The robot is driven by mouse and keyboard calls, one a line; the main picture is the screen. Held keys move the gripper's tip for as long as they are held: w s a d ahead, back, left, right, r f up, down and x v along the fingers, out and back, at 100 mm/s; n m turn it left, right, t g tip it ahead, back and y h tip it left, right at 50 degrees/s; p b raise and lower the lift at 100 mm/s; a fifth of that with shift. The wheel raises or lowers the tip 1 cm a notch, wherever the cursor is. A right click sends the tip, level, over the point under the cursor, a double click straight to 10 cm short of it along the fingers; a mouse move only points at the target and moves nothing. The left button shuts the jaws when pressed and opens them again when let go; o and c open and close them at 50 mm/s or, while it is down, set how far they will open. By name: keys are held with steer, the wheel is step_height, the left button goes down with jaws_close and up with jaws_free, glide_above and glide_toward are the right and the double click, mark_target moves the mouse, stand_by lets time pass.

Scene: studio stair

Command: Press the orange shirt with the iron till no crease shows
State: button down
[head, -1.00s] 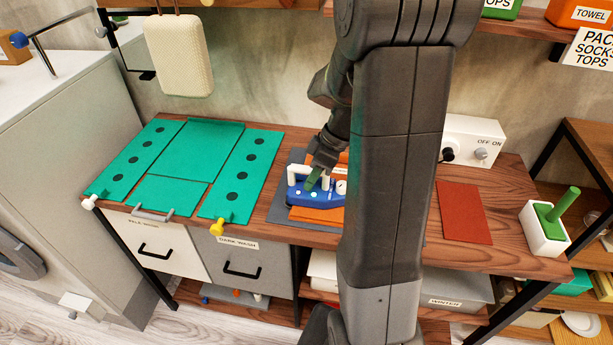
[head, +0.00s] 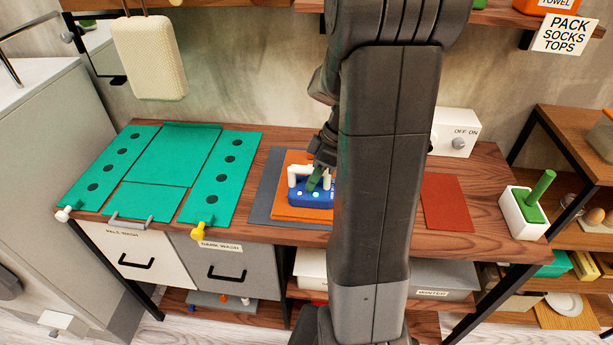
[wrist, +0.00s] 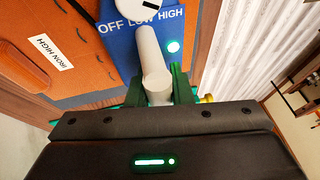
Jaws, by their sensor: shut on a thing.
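The blue iron (head: 312,198) with a white handle rests over the orange shirt (head: 291,212); the head view does not clearly show whether it touches the cloth. My gripper (head: 318,178) is shut on the handle. The shirt lies on a dark grey mat (head: 261,200), and my arm hides their right side. In the wrist view the iron (wrist: 118,50) shows OFF, LOW and HIGH, a dial and a lit green light. The shirt (wrist: 75,88) there carries a label (wrist: 52,52) reading IRON HIGH. Small dark marks show on the cloth near the iron; I cannot tell if they are creases.
A green folding board (head: 160,165) lies left on the wooden table. A dark red mat (head: 447,203) lies right. A white box with an OFF/ON knob (head: 454,133) stands behind it. A white holder with a green-handled tool (head: 525,210) stands at the right end. A cream bag (head: 150,55) hangs above.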

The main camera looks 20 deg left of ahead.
mark_target(328, 176)
steer(key=shift+w+d, duration=0.2)
steer(key=shift+d, duration=0.6)
steer(key=shift+w+d, duration=0.15)
steer(key=shift+d, duration=0.6)
steer(key=shift+s+a+b, duration=0.15)
steer(key=shift+s+a, duration=0.25)
steer(key=shift+a, duration=1.2)
steer(key=shift+s+a+b, duration=0.2)
steer(key=shift+s+a, duration=0.2)
steer(key=shift+a, duration=1.25)
steer(key=shift+s+a+b, duration=0.15)
steer(key=shift+s+a, duration=0.25)
steer(key=shift+a, duration=1.2)
steer(key=shift+w+d+r+b, duration=0.15)
steer(key=shift+w+d, duration=0.2)
steer(key=shift+d, duration=0.9)
steer(key=shift+w+d+f+b, duration=0.15)
steer(key=shift+w+d, duration=0.15)
steer(key=shift+d, duration=0.9)
steer(key=shift+w+d+b, duration=0.15)
steer(key=shift+w+d, duration=0.05)
steer(key=shift+d, duration=0.6)
steer(key=shift+w+d+b, duration=0.1)
steer(key=shift+w+d, duration=0.05)
steer(key=shift+d, duration=0.7)
steer(key=shift+w+d+b, duration=0.15)
steer(key=shift+w+d, duration=0.05)
steer(key=shift+d, duration=0.6)
steer(key=shift+r+p, duration=1.8)
steer(key=shift+r, duration=0.75)
